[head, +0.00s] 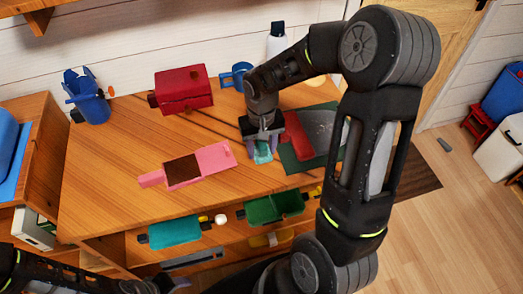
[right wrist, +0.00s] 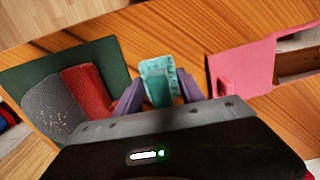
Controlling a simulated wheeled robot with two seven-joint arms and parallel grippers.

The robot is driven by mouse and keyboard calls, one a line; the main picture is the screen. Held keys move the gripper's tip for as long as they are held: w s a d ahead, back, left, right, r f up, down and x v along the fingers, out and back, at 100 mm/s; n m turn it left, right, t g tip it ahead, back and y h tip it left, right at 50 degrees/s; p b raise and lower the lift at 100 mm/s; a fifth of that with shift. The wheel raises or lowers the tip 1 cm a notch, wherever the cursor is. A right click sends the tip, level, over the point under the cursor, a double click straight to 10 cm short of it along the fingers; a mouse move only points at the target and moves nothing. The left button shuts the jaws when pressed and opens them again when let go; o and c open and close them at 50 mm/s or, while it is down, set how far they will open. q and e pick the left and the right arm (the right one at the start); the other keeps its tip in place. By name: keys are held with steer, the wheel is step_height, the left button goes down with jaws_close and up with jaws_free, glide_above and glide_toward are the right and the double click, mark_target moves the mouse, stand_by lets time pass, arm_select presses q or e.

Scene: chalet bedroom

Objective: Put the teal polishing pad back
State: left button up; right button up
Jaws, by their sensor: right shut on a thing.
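The teal polishing pad (head: 263,153) is a small light-teal block between the fingers of my right gripper (head: 263,140), over the middle of the wooden desk. The right wrist view shows the pad (right wrist: 158,77) between the two purple fingertips of the gripper (right wrist: 160,93), its far end sticking out beyond them. I cannot tell whether the pad touches the desk top. The gripper is shut on the pad, between a pink tray (head: 215,155) and a dark green mat (head: 290,163).
A red block (head: 298,135) and a speckled grey piece (right wrist: 48,102) lie on the mat. A red box (head: 183,90) and a blue holder (head: 90,100) stand behind. Lower at the front are a teal tray (head: 175,233) and a green tray (head: 268,210). The desk's left part is clear.

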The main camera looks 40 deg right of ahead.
mark_target(261, 143)
steer(key=shift+f, duration=0.85)
steer(key=shift+f, duration=0.25)
steer(key=o, duration=1.3)
steer(key=shift+r, duration=0.1)
step_height(261, 143, up, 12)
steer(key=shift+r+b, duration=0.15)
steer(key=shift+b, duration=0.15)
